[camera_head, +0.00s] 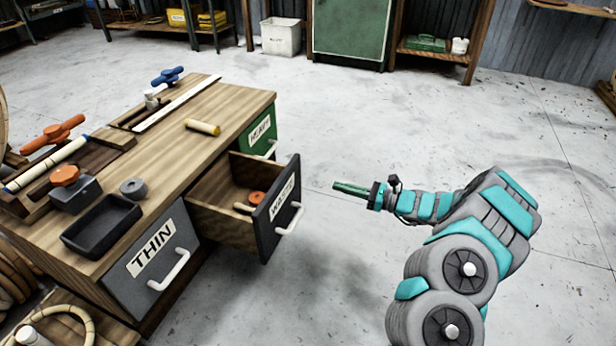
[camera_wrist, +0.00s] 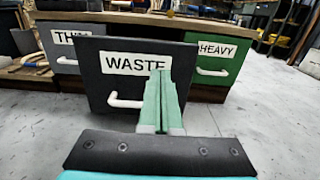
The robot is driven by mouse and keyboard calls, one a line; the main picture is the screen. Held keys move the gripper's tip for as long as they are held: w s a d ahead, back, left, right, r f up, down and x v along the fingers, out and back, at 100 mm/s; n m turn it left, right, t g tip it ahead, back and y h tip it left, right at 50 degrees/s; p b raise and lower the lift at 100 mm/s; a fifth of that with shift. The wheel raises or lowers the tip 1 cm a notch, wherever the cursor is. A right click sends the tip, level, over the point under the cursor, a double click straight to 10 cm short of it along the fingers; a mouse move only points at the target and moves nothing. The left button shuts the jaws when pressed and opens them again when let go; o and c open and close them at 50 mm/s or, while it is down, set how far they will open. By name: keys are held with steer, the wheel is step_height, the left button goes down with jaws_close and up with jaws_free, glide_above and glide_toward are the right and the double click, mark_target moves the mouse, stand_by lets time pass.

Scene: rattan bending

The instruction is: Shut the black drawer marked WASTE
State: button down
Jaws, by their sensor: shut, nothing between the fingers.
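The black drawer marked WASTE (camera_head: 278,208) stands pulled out from the wooden workbench in the head view, with an orange ring and a short light piece inside. Its white handle (camera_head: 290,219) is on the front face. In the wrist view the WASTE drawer front (camera_wrist: 105,80) faces me, and its handle (camera_wrist: 126,101) shows left of my fingers. My gripper (camera_head: 337,186) is shut and empty, to the right of the drawer front and apart from it in the head view. In the wrist view my gripper's green fingers (camera_wrist: 161,78) overlap the right part of the label.
The grey THIN drawer (camera_head: 153,258) and the green HEAVY drawer (camera_head: 260,135) flank it and look shut. The bench top (camera_head: 175,140) holds a black tray (camera_head: 101,226), clamps and rods. Open concrete floor (camera_head: 340,120) lies right of and behind the bench.

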mark_target(289, 174)
steer(key=b+x, duration=0.1)
steer(key=x, duration=1.2)
steer(key=shift+a+b, duration=0.35)
steer(key=shift+a, duration=0.05)
